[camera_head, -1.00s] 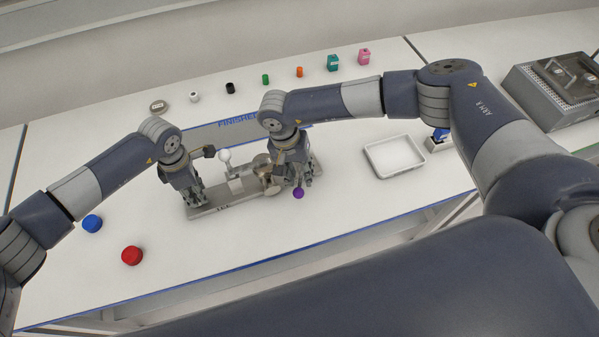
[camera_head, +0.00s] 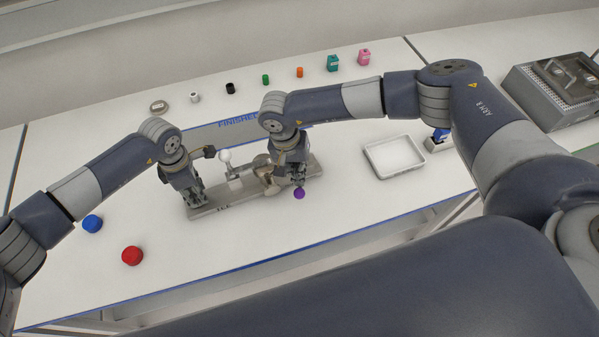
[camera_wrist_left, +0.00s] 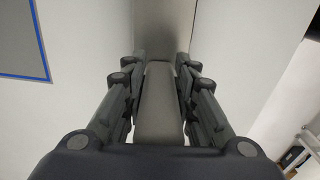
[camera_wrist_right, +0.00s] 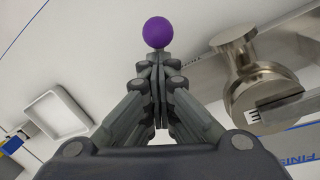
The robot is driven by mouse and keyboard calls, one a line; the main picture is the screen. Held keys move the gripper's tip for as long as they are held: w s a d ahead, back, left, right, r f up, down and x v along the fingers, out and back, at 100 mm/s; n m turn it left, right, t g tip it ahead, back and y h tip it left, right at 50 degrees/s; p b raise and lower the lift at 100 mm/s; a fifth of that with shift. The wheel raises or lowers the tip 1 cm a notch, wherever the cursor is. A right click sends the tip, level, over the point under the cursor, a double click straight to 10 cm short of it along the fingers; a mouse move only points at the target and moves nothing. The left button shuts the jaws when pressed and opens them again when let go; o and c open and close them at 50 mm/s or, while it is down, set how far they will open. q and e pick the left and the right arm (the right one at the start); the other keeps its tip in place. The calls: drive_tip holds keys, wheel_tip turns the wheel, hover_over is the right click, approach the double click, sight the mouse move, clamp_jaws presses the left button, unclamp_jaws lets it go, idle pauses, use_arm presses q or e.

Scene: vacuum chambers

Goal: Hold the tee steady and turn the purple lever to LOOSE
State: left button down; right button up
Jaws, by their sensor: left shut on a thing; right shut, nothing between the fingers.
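The metal tee fixture lies on a grey base plate (camera_head: 240,200) in the middle of the bench. My left gripper (camera_head: 196,200) is at the plate's left end. In the left wrist view its fingers (camera_wrist_left: 160,95) are shut on a grey metal bar (camera_wrist_left: 157,110). The purple lever knob (camera_head: 299,193) is at the front of the fixture; it also shows in the right wrist view (camera_wrist_right: 158,32). My right gripper (camera_head: 297,182) is shut and empty, its fingertips (camera_wrist_right: 158,60) just short of the knob in that view. A metal cylinder body (camera_wrist_right: 255,75) stands beside it. Lever markings are not readable.
A white tray (camera_head: 370,158) stands to the right. A red cap (camera_head: 132,256) and a blue cap (camera_head: 92,223) lie front left. A grey case (camera_head: 552,107) is far right. The front middle is clear.

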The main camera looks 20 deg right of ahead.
drive_tip(key=o, duration=0.7)
drive_tip(key=shift+s+d+f, duration=0.15)
drive_tip(key=shift+d+f, duration=0.15)
drive_tip(key=r, duration=0.4)
drive_tip(key=a+r, duration=0.1)
drive_tip(key=r, duration=0.4)
drive_tip(key=w+a+r, duration=0.1)
drive_tip(key=r, duration=0.3)
drive_tip(key=shift+w+a+r, duration=0.1)
drive_tip(key=shift+a+r, duration=0.15)
drive_tip(key=shift+r, duration=0.15)
idle(0.4)
drive_tip(key=r, duration=0.4)
drive_tip(key=a+r, duration=0.1)
drive_tip(key=r, duration=0.3)
drive_tip(key=a+r, duration=0.1)
drive_tip(key=r, duration=0.3)
drive_tip(key=shift+w, duration=0.35)
drive_tip(key=shift+f, duration=0.1)
drive_tip(key=shift+c, duration=0.7)
